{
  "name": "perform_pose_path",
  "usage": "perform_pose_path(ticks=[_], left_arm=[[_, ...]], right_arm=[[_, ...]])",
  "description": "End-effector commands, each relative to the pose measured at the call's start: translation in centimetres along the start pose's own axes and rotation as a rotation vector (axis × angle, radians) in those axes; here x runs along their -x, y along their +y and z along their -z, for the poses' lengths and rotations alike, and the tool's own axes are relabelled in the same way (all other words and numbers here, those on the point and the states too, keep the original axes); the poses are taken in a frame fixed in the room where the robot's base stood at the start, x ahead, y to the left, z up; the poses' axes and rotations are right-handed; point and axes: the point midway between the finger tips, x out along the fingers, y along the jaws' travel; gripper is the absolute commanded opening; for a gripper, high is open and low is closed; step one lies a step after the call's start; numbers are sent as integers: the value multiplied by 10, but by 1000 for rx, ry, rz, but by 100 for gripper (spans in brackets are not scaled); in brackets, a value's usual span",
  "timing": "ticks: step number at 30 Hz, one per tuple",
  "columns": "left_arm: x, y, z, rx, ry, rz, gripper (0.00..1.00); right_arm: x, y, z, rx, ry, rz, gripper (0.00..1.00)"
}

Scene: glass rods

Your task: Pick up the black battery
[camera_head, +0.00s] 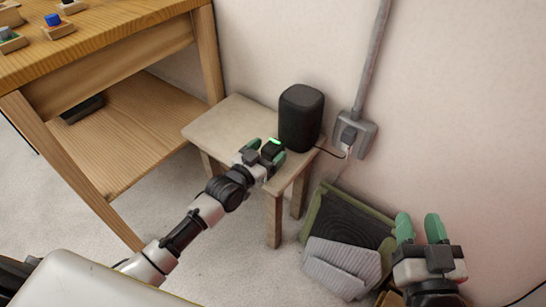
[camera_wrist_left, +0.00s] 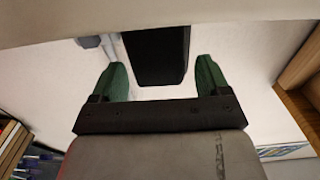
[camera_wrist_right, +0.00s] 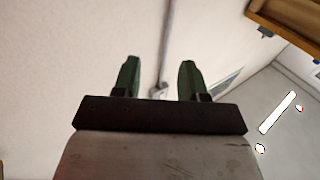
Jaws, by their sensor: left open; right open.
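A wooden workbench (camera_head: 108,60) is at the left. A green-rimmed bin (camera_head: 315,215) with grey cloth stands on the floor by the wall.

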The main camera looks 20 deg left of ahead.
Motion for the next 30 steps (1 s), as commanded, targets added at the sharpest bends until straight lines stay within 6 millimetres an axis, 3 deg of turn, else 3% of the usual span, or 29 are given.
perform_pose_path(ticks=[6,17,27,30], left_arm=[[-20,0,-1,2,2,0,77],[-24,0,0,1,0,0,77],[-24,0,0,1,1,0,24],[-24,0,1,1,4,0,13]], right_arm=[[-1,-4,20,-5,171,9,43],[0,-4,26,-6,213,11,43],[0,-4,26,-5,212,11,43],[0,-4,26,-5,212,10,43]])
